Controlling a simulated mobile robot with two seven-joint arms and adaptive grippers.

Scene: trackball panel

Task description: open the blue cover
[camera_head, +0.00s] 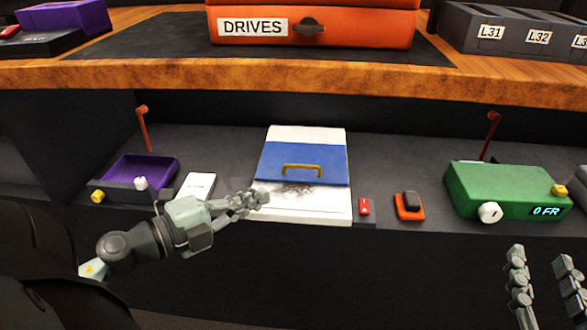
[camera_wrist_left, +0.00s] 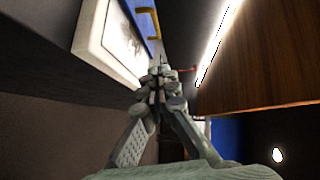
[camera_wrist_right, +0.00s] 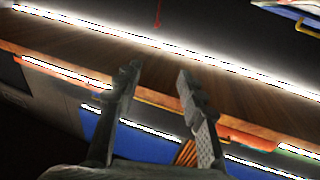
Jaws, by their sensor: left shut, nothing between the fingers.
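The blue cover (camera_head: 275,165) lies across the middle of a white panel (camera_head: 300,209) on the shelf under the wooden top. A yellow handle (camera_head: 302,167) sits on the cover; it also shows at the top of the left wrist view (camera_wrist_left: 150,14). Below the cover, part of a dark speckled surface is exposed on the panel. My left gripper (camera_head: 262,197) is shut and empty, in front of the panel's lower left part, below and left of the handle. Whether it touches the panel is unclear. My right gripper (camera_head: 545,285) is open and empty at the lower right, away from the panel.
A purple tray (camera_head: 150,169) and a white box (camera_head: 197,186) stand left of the panel. A red switch (camera_head: 364,206), an orange-based rocker (camera_head: 408,206) and a green box (camera_head: 508,190) stand to the right. The wooden edge (camera_head: 300,80) overhangs the shelf behind.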

